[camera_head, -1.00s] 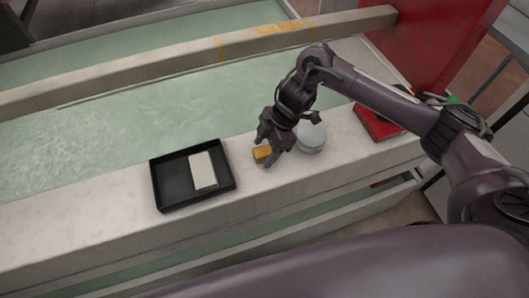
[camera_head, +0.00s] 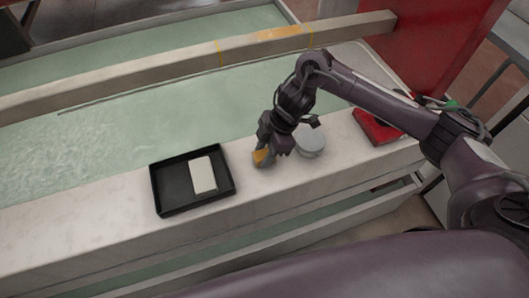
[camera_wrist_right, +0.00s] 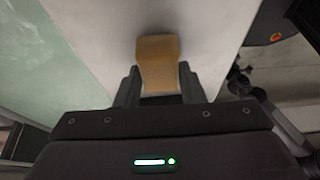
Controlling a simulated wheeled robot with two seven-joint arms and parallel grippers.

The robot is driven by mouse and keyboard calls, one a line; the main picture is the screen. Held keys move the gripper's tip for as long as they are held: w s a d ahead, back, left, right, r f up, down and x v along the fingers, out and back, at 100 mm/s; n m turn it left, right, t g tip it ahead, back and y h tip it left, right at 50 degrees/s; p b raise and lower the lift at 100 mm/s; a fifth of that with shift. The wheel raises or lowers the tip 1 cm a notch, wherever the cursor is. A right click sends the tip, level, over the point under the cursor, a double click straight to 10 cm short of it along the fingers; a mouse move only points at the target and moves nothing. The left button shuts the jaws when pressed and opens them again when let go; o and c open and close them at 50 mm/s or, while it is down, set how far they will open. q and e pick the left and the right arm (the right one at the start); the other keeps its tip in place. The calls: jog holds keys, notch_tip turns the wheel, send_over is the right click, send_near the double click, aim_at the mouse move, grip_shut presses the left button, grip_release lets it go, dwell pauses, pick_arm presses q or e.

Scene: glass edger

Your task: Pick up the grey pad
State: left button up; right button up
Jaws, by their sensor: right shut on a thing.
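My right gripper (camera_head: 267,156) is over the pale ledge, shut on a small yellow-orange block (camera_head: 261,158). In the right wrist view the block (camera_wrist_right: 158,60) sits between the two fingers and sticks out beyond them. Whether it touches the ledge I cannot tell. A pale grey-white rectangular pad (camera_head: 203,175) lies flat in the right half of a black tray (camera_head: 163,207), to the left of the gripper, with nothing touching it. My left gripper is not in view.
A round grey lidded container (camera_head: 311,145) stands close behind the gripper to the right. A red object (camera_head: 376,127) lies farther right on the ledge (camera_head: 90,220). Greenish water (camera_head: 120,125) lies behind the ledge, with a beam (camera_head: 150,68) across it.

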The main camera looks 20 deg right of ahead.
notch_tip(320, 180, up, 15)
jog(key=p, duration=0.5)
notch_tip(320, 180, up, 4)
send_over(265, 153)
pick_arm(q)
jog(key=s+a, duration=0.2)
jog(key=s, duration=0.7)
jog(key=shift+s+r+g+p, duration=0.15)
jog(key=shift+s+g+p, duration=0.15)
pick_arm(e)
jog(key=shift+a+r, duration=0.1)
jog(key=shift+r, duration=0.1)
jog(key=o, duration=0.4)
jog(key=shift+c, duration=1.3)
